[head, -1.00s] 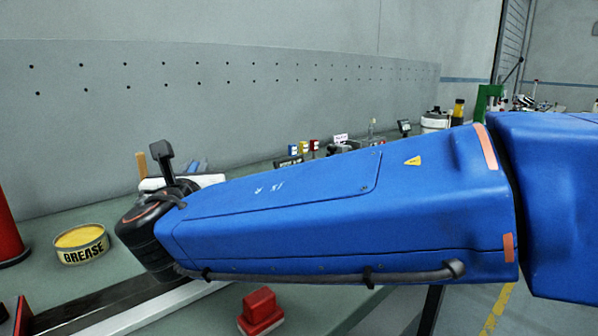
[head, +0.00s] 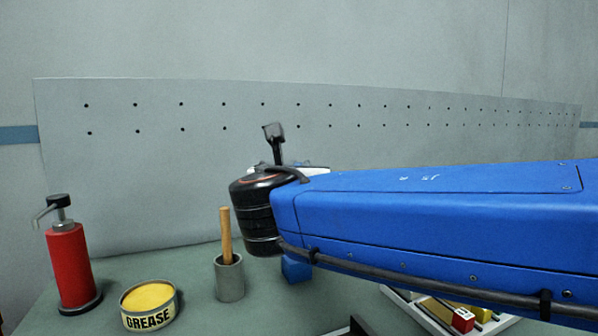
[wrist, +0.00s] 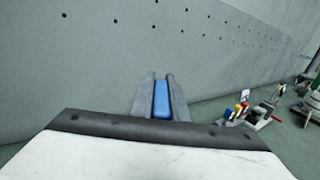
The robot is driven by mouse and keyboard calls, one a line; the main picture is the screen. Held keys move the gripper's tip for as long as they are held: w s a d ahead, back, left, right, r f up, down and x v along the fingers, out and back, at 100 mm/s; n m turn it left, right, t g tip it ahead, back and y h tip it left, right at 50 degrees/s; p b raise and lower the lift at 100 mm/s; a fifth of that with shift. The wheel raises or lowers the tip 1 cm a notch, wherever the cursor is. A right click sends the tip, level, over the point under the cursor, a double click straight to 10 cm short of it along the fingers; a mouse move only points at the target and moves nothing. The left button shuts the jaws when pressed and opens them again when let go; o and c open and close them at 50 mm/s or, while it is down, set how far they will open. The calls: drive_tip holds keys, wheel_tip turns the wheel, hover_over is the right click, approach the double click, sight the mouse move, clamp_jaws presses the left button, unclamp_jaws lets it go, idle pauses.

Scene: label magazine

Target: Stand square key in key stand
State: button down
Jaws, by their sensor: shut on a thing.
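My gripper (wrist: 161,96) shows in the wrist view, its two grey fingers shut on a long blue piece (wrist: 161,99). The piece lies between the fingers; its shape end-on is hidden, so I cannot tell for sure that it is the square key. In the head view my blue arm and dark wrist hide the fingers. A blue block (head: 296,268) shows just below my wrist in the head view, partly covered by the arm; I cannot tell whether it is the key stand.
A red pump bottle (head: 70,265), a yellow grease tin (head: 149,321) and a grey cup (head: 229,280) with a wooden handle stand on the green bench at left. A white tray (head: 402,304) lies below my arm. A perforated wall panel (head: 240,160) rises behind.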

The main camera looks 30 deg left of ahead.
wheel_tip(320, 180, down, 8)
idle(1.0)
drive_tip(key=shift+f, duration=0.55)
idle(3.5)
drive_tip(key=shift+r, duration=0.3)
idle(2.3)
